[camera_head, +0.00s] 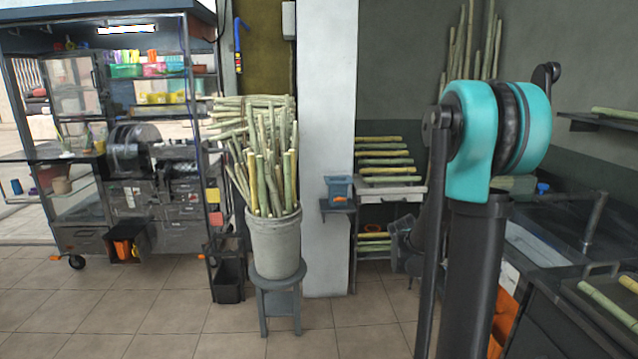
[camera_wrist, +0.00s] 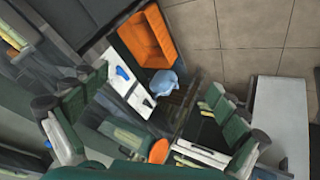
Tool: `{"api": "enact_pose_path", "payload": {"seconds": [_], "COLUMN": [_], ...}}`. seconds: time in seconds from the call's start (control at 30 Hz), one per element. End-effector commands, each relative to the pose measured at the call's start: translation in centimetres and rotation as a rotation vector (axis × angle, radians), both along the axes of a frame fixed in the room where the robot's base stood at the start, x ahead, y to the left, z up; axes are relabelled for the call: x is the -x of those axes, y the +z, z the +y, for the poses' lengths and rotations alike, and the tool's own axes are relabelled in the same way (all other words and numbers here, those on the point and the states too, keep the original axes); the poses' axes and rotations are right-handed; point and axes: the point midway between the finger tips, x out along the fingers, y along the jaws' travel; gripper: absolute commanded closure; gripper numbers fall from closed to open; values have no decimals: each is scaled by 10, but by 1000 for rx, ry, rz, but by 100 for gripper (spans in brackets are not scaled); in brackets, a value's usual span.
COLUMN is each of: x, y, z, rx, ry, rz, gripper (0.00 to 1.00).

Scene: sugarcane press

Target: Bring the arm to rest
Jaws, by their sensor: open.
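My gripper (camera_wrist: 156,84) shows in the wrist view, with its two green-padded fingers spread wide apart. Nothing is held between them. Beyond the gap I see a pale blue item and an orange bin, both farther off. In the head view my arm, with a teal joint, stands upright at right of centre. A dark part shows low beside it, and I cannot tell whether it is my gripper.
A grey bucket (camera_head: 273,240) of sugarcane stands on a stool (camera_head: 278,284). A cart (camera_head: 180,225) with a press is at left. Shelves (camera_head: 392,193) with cane stand behind my arm, and a counter (camera_head: 560,318) is at right. The tiled floor in front is clear.

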Motion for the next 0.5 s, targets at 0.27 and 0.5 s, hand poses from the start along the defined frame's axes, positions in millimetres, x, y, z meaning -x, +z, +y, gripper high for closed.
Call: {"api": "enact_pose_path", "payload": {"seconds": [0.27,0.5], "x": [86,158], "y": [0,-12], "z": [69,125], "rx": [-172,-308], "ry": [207,394], "rz": [63,89], "gripper": [2,2]}}
